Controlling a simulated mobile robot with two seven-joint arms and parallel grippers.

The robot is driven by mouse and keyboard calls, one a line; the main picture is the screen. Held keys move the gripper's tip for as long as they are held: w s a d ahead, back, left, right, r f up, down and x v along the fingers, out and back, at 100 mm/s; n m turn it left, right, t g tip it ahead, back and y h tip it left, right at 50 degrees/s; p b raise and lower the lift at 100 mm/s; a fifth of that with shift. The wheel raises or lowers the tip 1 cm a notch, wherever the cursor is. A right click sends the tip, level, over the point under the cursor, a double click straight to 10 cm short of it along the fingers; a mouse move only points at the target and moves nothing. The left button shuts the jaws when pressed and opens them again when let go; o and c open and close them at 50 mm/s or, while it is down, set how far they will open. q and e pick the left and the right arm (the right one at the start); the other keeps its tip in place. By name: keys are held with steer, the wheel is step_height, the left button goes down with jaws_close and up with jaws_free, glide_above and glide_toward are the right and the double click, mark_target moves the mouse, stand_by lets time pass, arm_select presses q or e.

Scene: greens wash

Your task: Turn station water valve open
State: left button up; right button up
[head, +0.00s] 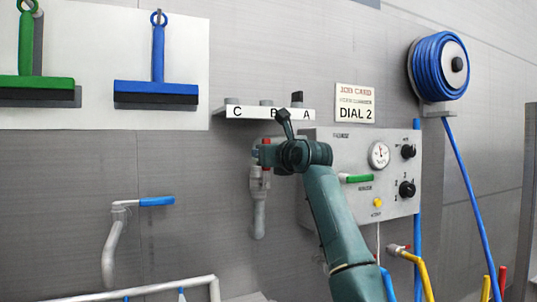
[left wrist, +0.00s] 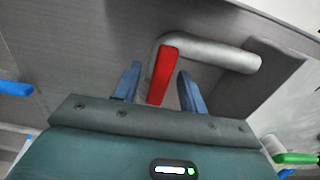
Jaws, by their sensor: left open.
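A red valve lever (left wrist: 162,75) on a grey bent pipe (left wrist: 215,52) shows in the left wrist view. My left gripper (left wrist: 157,82) is open, with one blue finger on each side of the lever; I cannot tell whether either touches it. In the head view my left gripper (head: 262,153) is at the wall pipe (head: 259,215), below the lettered shelf, and my arm hides much of the valve. My right gripper is in neither view.
A grey panel (head: 340,144) with a gauge, knobs and a green handle (head: 356,179) is just right of the valve. A blue-handled tap (head: 156,201) is to the left. The lettered shelf (head: 253,112) is above. A blue hose reel (head: 438,67) hangs upper right.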

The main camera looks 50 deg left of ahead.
arm_select(q)
steer(key=b+v, duration=0.2)
steer(key=v, duration=1.1)
steer(key=shift+b, duration=0.35)
